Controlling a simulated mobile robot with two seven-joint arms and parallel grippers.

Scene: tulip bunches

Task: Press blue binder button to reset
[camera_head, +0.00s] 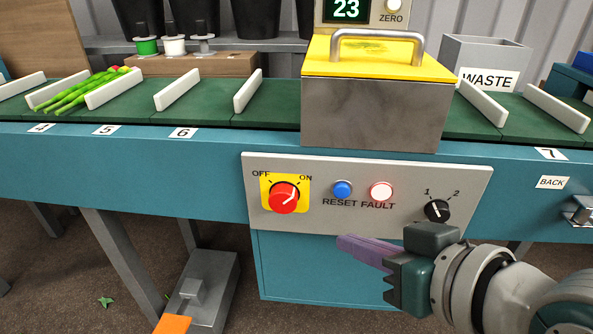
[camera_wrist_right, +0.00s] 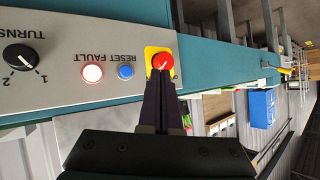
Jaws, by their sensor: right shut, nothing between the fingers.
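The blue RESET button (camera_head: 342,189) is on the light grey control panel (camera_head: 300,225), between the red OFF/ON knob (camera_head: 284,198) and the pale, pinkish-white FAULT lamp (camera_head: 381,191). My right gripper (camera_head: 342,241) is shut and empty, its purple fingers pointing left, below the RESET button in the head view. In the right wrist view the panel appears upside down; the fingertips (camera_wrist_right: 160,78) overlap the lower part of the red knob, and the blue button (camera_wrist_right: 126,72) is left of them. An orange tip at the bottom of the head view may be my left gripper.
A small black 1/2 dial (camera_head: 437,209) is at the panel's right. Above is the yellow-topped metal binder housing (camera_head: 375,105) with a display reading 23. Green stems (camera_head: 80,92) lie on the conveyor at the left. A WASTE bin (camera_head: 485,62) stands at the right.

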